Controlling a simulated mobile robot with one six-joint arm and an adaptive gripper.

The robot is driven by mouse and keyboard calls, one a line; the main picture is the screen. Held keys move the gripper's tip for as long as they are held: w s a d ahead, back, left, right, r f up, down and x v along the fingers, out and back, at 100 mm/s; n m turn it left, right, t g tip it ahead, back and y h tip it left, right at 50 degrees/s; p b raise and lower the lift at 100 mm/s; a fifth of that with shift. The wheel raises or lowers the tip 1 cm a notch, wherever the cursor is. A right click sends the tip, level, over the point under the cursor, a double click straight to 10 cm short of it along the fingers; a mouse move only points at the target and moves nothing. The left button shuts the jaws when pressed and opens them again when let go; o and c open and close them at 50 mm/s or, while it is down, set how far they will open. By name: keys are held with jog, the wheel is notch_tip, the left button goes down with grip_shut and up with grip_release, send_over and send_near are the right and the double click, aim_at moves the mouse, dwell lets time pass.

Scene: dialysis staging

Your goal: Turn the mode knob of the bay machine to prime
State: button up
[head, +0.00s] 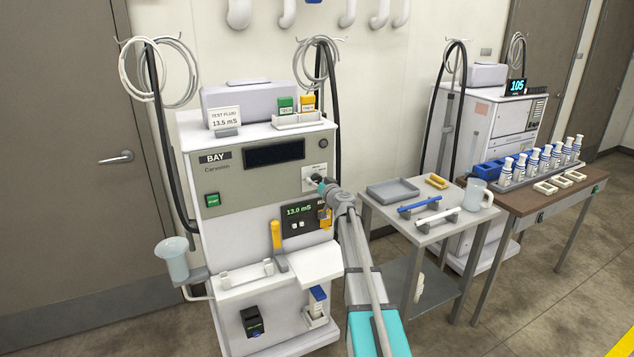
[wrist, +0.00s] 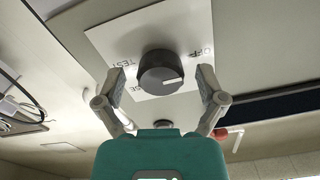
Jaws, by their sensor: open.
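The bay machine (head: 255,171) stands at the left centre, with a BAY label on its front panel. Its dark round mode knob (wrist: 162,72) sits on a white label plate (wrist: 115,38), which also shows in the head view (head: 308,172). OFF and TEST are readable on the plate; other lettering is partly hidden. My gripper (wrist: 162,80) is open, with one finger on each side of the knob and visible gaps to it. In the head view my gripper (head: 322,184) covers most of the knob.
Below the knob, a small display module (head: 303,215) reads 13.0 mS. A grey side table (head: 400,222) with a tray stands right of my arm. A wooden table (head: 520,203) with bottles is farther right. A cup (head: 172,260) hangs at the machine's left.

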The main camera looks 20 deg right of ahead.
jog(key=shift+w, duration=0.2)
jog(key=c, duration=1.1)
jog(key=shift+c, duration=0.2)
